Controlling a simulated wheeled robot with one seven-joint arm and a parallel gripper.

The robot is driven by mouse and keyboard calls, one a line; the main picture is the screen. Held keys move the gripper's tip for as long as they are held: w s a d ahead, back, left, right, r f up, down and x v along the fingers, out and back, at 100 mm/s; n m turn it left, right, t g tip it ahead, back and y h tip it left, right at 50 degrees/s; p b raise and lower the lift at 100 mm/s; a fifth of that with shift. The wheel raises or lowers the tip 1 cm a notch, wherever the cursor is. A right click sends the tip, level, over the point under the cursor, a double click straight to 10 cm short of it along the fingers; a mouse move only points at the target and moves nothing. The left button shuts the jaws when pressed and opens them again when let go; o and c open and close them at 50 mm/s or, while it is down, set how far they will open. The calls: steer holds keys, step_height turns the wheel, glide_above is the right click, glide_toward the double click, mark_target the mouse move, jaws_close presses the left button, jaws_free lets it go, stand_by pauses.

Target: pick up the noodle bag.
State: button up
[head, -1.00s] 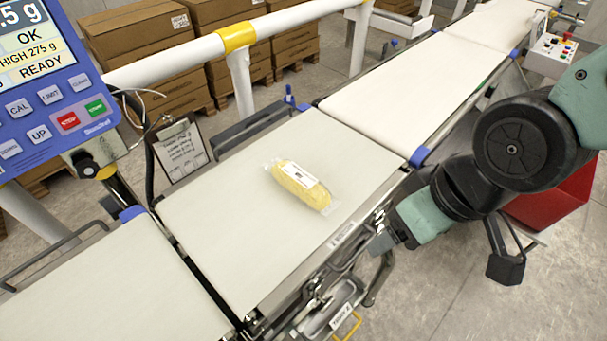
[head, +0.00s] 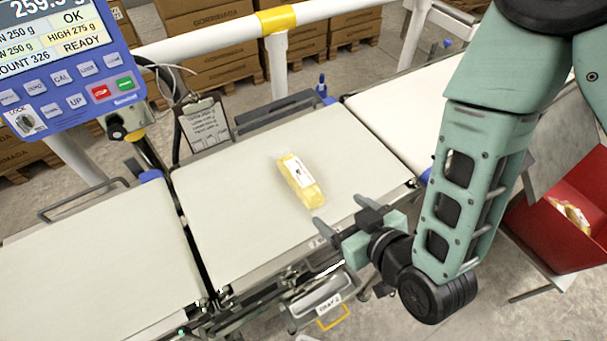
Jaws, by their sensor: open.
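The noodle bag (head: 300,181) is a clear bag of yellow noodles with a white label. It lies flat on the middle belt section (head: 235,190), right of its centre. My gripper (head: 338,213) is just to the lower right of the bag, near the belt's front edge. Its two fingers are apart and point left, with nothing between them. The gripper is not touching the bag.
A control panel (head: 65,60) stands at the upper left, with a clipboard (head: 205,125) beside it. A white guard rail (head: 220,38) runs behind the belt. A red bin (head: 560,220) holding a bag is at the right. The belt around the noodle bag is clear.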

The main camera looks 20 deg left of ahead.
mark_target(307, 183)
steer(key=b+x, duration=0.5)
steer(key=x, duration=0.6)
steer(key=shift+w+a+f, duration=0.1)
steer(key=shift+w+a, duration=0.15)
steer(key=shift+w, duration=0.1)
steer(key=p+x, duration=0.2)
steer(key=x, duration=0.2)
steer(key=shift+w+a, duration=0.1)
steer(key=shift+w, duration=0.2)
steer(key=shift+w+a+f, duration=0.25)
steer(key=shift+w+a, duration=0.05)
steer(key=c, duration=1.2)
steer(key=shift+c, duration=0.8)
steer(key=shift+r, duration=0.15)
